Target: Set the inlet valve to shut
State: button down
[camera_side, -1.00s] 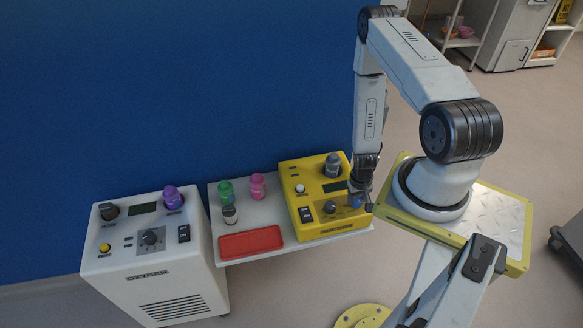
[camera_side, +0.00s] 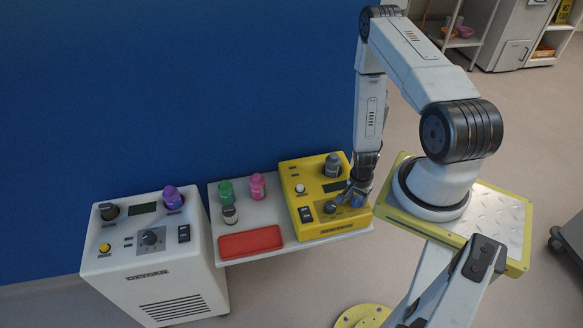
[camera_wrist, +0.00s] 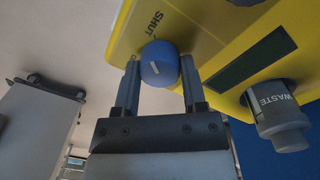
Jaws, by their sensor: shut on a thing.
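A blue round knob (camera_wrist: 159,64) with a short white mark sits on the yellow unit (camera_side: 305,170). The word SHUT is printed on the panel beside it in the wrist view. The mark lies at a slant, and I cannot tell which setting it points to. No inlet label is readable. My gripper (camera_wrist: 157,80) has one finger on each side of the knob and is closed on it. In the side view, my gripper (camera_side: 352,190) is at the right front of the unit and partly hides the blue knob (camera_side: 357,201).
On the yellow unit are a grey cap marked WASTE (camera_wrist: 279,112), a dark dial (camera_side: 330,207) and a black switch (camera_side: 306,215). Green (camera_side: 226,191) and pink (camera_side: 257,185) bottles and a red tray (camera_side: 251,242) stand to the left. A white unit (camera_side: 140,270) stands farther left.

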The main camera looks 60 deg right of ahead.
aim_at(356, 198)
jog(key=shift+m, duration=0.5)
jog(key=shift+c, duration=0.7)
grip_release()
jog(key=shift+r, duration=0.15)
jog(key=shift+w+r, duration=0.15)
jog(key=shift+r, duration=3.6)
